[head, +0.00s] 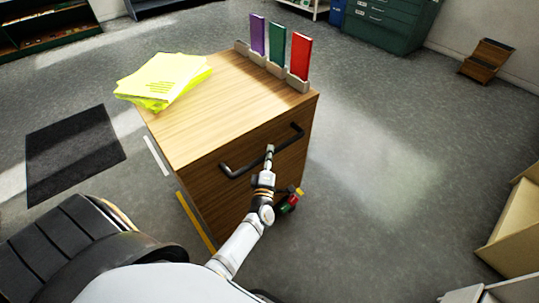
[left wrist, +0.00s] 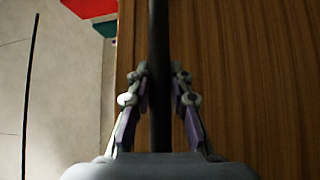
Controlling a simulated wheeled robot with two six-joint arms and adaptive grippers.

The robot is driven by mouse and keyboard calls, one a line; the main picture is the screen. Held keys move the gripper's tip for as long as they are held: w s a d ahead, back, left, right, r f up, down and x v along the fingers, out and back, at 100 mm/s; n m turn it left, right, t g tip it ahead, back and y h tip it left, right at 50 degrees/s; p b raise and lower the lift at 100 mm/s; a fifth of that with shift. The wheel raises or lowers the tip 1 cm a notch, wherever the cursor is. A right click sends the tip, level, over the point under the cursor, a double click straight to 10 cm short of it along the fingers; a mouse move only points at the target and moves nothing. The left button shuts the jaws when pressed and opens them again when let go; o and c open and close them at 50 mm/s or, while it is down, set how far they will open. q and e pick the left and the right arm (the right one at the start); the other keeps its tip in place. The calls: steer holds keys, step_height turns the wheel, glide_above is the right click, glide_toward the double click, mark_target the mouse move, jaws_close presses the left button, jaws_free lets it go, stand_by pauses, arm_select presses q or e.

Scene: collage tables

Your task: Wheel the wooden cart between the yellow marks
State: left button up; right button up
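The wooden cart (head: 225,105) stands in the middle of the head view, its front panel facing me. A black bar handle (head: 240,165) runs across the front; it also shows upright in the left wrist view (left wrist: 159,40). My left gripper (head: 269,150) is at the handle's middle. In the left wrist view its fingers (left wrist: 160,72) lean in on both sides of the bar, closed on it. A yellow mark (head: 196,222) lies on the floor along the cart's left side. My right gripper is out of view.
Yellow papers (head: 165,80) and purple, green and red upright pieces (head: 276,52) are on the cart. A white floor strip (head: 157,156) and dark mat (head: 72,153) lie left. Small coloured items (head: 289,203) sit low by the cart. Floor to the right is clear until the boxes (head: 515,230).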

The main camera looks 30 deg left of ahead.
arm_select(q)
steer(key=o, duration=0.4)
steer(key=shift+o, duration=0.2)
steer(key=shift+s+d+f, duration=0.1)
steer(key=shift+s, duration=0.2)
steer(key=r+v, duration=0.1)
steer(key=v, duration=0.5)
steer(key=shift+s+d+f, duration=0.2)
steer(key=shift+s+f, duration=0.2)
steer(key=shift+f, duration=0.1)
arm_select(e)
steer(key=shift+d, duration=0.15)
